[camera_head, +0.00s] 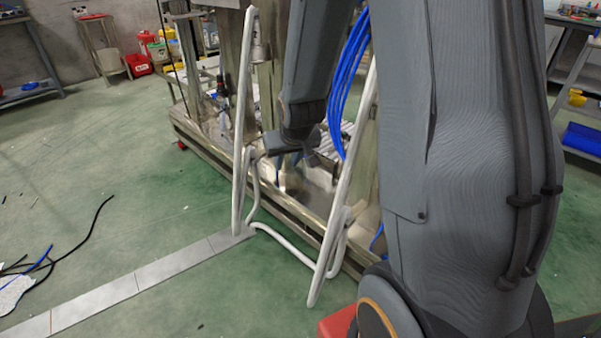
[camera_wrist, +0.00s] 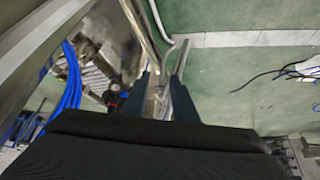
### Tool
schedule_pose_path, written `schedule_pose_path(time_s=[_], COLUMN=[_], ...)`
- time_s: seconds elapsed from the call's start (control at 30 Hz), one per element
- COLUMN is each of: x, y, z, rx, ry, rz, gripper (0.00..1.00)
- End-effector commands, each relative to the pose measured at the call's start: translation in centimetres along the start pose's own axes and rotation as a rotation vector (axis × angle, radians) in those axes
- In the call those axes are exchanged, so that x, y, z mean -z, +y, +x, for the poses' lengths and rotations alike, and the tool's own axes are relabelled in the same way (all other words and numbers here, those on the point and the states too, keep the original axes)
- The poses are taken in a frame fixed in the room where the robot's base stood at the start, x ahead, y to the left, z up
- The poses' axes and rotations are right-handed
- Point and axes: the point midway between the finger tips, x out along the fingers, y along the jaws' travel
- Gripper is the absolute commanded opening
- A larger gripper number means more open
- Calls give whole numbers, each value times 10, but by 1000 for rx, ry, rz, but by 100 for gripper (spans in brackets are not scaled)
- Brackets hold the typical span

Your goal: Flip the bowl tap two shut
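My gripper (camera_wrist: 162,88) points away from the wrist camera with its two dark fingers apart and nothing clearly held between them. Pale metal parts of the machine show behind the gap; I cannot tell whether the fingers touch any. In the head view my gripper (camera_head: 290,165) is small and partly hidden, beside the metal machine (camera_head: 205,150) and behind the white pipe frame (camera_head: 242,120). A small dark and red fitting (camera_wrist: 114,97) sits just left of the fingers in the wrist view. I cannot make out which part is bowl tap two, or its handle position.
Blue hoses (camera_head: 349,75) hang by my arm, and also show in the wrist view (camera_wrist: 70,85). The white pipe frame stands close in front of the machine. Black cables (camera_head: 75,245) lie on the green floor at left. The floor between them is mostly clear.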

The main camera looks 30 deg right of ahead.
Motion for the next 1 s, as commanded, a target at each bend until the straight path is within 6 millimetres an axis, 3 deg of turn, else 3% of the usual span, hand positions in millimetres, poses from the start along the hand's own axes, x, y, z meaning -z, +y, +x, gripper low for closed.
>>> schedule_pose_path(time_s=[0.03,0.2,0.4,0.6,0.8,1.0], x=[7,44,76,91,90,84], y=[7,32,65,101,133,150], z=[39,124,214,293,349,373], rx=[-7,-27,-53,-83,-114,-131], ry=[46,237,462,688,889,1009], rz=[10,33,55,74,87,91], gripper=[26,26,26,26,26,26])
